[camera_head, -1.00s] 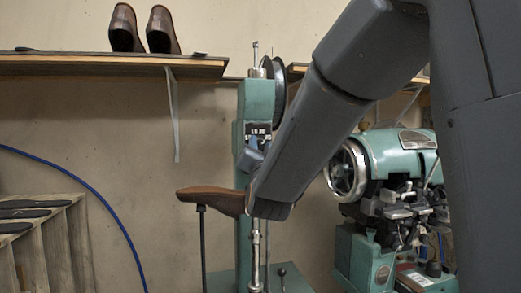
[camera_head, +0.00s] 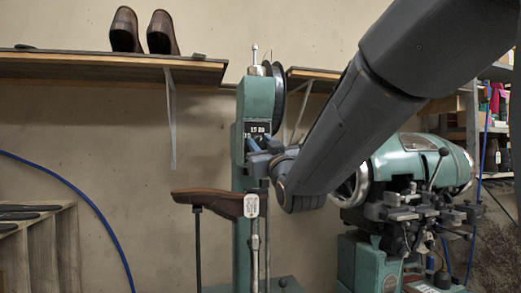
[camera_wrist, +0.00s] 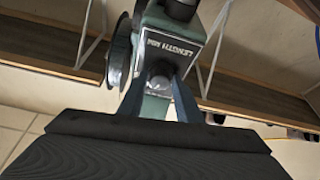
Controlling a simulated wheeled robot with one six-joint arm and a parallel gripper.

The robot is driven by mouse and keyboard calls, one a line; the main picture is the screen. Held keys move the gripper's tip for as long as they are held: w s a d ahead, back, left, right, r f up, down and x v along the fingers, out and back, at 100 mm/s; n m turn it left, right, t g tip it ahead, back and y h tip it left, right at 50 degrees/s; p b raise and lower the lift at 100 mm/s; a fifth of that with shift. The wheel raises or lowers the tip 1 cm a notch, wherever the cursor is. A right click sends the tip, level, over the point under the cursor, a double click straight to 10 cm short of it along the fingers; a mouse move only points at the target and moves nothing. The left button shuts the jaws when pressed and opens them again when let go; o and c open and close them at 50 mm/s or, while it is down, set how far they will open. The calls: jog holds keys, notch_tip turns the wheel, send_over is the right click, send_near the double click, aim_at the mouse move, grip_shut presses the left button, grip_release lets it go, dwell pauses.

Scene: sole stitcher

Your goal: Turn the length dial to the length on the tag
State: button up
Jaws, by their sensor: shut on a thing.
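The teal stitcher post (camera_head: 258,95) stands in the middle of the head view, with a small dark scale plate (camera_head: 257,128) on its front. Its numbers are too small to read surely. My gripper (camera_head: 258,148) is just below the plate, with its blue-grey fingers at the post. In the wrist view, my gripper (camera_wrist: 160,90) is shut on a grey round dial knob (camera_wrist: 160,82), beside the upside-down lettering "LENGTH MM". A white tag (camera_head: 251,205) hangs at the right end of a brown shoe sole (camera_head: 210,200). Its writing is not legible.
A wall shelf (camera_head: 100,68) with a pair of brown shoes (camera_head: 143,32) is at upper left. A second teal machine (camera_head: 410,165) stands at right, behind my arm. A wooden rack (camera_head: 45,245) and a blue hose (camera_head: 85,205) are at left.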

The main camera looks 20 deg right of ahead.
dwell(0.5)
jog(key=o, duration=1)
jog(key=shift+o, duration=0.2)
jog(key=b+v, duration=0.2)
jog(key=v, duration=0.5)
jog(key=shift+s+f, duration=0.15)
jog(key=shift+s, duration=0.2)
